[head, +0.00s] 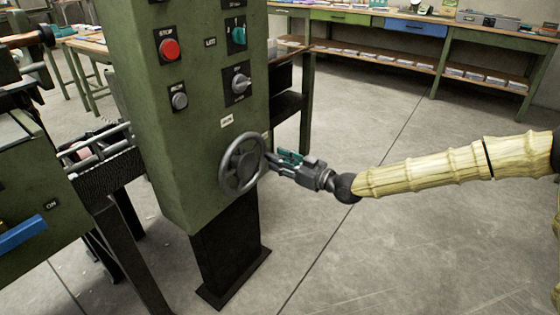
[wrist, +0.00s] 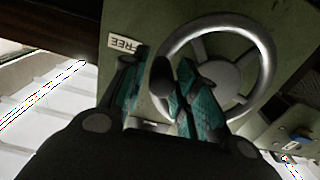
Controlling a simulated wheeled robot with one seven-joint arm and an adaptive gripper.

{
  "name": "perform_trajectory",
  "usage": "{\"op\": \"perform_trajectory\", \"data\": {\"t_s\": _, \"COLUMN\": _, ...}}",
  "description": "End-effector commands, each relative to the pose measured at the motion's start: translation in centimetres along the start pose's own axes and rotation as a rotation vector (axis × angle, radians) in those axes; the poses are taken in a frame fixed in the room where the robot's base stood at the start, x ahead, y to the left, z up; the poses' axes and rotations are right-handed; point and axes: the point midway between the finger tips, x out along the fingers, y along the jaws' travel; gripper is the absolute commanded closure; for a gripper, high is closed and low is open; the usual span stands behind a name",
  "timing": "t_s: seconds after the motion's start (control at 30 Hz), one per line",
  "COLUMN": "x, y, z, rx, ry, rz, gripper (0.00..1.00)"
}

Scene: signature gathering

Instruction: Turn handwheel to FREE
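The grey handwheel (head: 242,163) is on the lower front of the green machine column (head: 190,190). In the wrist view its round rim and spokes (wrist: 262,50) fill the upper right. A FREE label (wrist: 122,44) is on the green panel left of the wheel. My gripper (head: 276,157) is at the wheel's right side. In the wrist view its teal-padded fingers (wrist: 158,68) stand apart on either side of a dark knob (wrist: 162,80) at the wheel's rim. The knob is close to the right finger, with a gap to the left one. I cannot tell whether they touch.
Above the wheel are a red STOP button (head: 169,49), a grey button (head: 179,98) and two rotary switches (head: 239,84). A conveyor (head: 100,155) adjoins the column at left. A workbench (head: 400,25) stands at the back. The floor right of the column is clear.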

Motion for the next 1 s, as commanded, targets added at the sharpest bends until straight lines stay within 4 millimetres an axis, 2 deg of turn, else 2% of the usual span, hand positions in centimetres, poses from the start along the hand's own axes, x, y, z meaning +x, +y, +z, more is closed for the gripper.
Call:
{"op": "perform_trajectory", "data": {"t_s": 0.03, "x": 0.0, "y": 0.0, "z": 0.0, "rx": 0.000, "ry": 0.000, "rz": 0.000, "gripper": 0.86}}
{"op": "perform_trajectory", "data": {"t_s": 0.1, "x": 0.0, "y": 0.0, "z": 0.0, "rx": 0.000, "ry": 0.000, "rz": 0.000, "gripper": 0.99}}
{"op": "perform_trajectory", "data": {"t_s": 0.13, "x": 0.0, "y": 0.0, "z": 0.0, "rx": 0.000, "ry": 0.000, "rz": 0.001, "gripper": 1.00}}
{"op": "perform_trajectory", "data": {"t_s": 0.37, "x": 0.0, "y": 0.1, "z": -0.2, "rx": -0.008, "ry": 0.001, "rz": 0.001, "gripper": 1.00}}
{"op": "perform_trajectory", "data": {"t_s": 0.63, "x": 0.0, "y": 0.2, "z": -1.2, "rx": -0.106, "ry": 0.001, "rz": 0.002, "gripper": 1.00}}
{"op": "perform_trajectory", "data": {"t_s": 0.97, "x": -0.1, "y": 0.3, "z": -1.1, "rx": -0.124, "ry": 0.001, "rz": 0.003, "gripper": 1.00}}
{"op": "perform_trajectory", "data": {"t_s": 1.0, "x": -0.1, "y": 0.3, "z": -1.1, "rx": -0.124, "ry": 0.001, "rz": 0.003, "gripper": 0.72}}
